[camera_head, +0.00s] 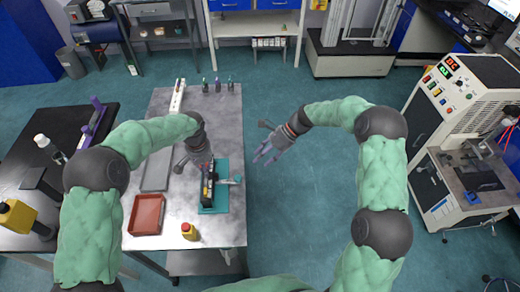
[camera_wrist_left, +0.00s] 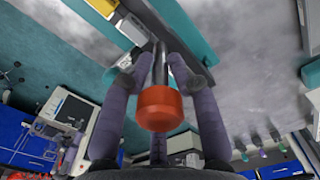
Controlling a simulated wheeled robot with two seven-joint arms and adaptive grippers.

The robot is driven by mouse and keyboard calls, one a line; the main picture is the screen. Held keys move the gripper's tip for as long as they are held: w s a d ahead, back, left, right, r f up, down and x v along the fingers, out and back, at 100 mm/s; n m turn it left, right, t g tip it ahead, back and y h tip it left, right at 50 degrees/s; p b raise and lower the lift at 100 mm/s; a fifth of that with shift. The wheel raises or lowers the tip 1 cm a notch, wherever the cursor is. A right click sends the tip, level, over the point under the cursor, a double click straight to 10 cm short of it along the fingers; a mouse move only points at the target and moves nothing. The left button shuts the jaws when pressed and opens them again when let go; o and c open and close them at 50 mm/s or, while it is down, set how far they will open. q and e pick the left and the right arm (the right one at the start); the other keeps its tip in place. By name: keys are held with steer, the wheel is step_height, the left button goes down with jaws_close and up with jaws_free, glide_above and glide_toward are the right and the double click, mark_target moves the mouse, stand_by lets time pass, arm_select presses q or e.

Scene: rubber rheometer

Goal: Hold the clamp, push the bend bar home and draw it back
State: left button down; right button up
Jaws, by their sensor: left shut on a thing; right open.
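The bending device has a teal base (camera_head: 222,170) on the grey bench, with a dark upright clamp (camera_head: 209,185) along its left side. A short pale bar with a teal end (camera_head: 236,180), likely the bend bar, sticks out to the right. My left gripper (camera_head: 203,158) is at the far end of the clamp. In the left wrist view my left gripper (camera_wrist_left: 160,85) is shut on a dark rod with a red-orange end cap (camera_wrist_left: 159,108); the teal base shows behind it. My right gripper (camera_head: 267,152) is open and empty, in the air right of the bench, apart from the device.
Small bottles (camera_head: 218,86) and a white rack (camera_head: 178,97) are at the back. The rheometer (camera_head: 462,110) is far right. Open floor lies between.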

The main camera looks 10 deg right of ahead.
arm_select(q)
steer(key=c, duration=0.8)
jaws_free()
steer(key=shift+c, duration=0.2)
steer(key=shift+r, duration=0.1)
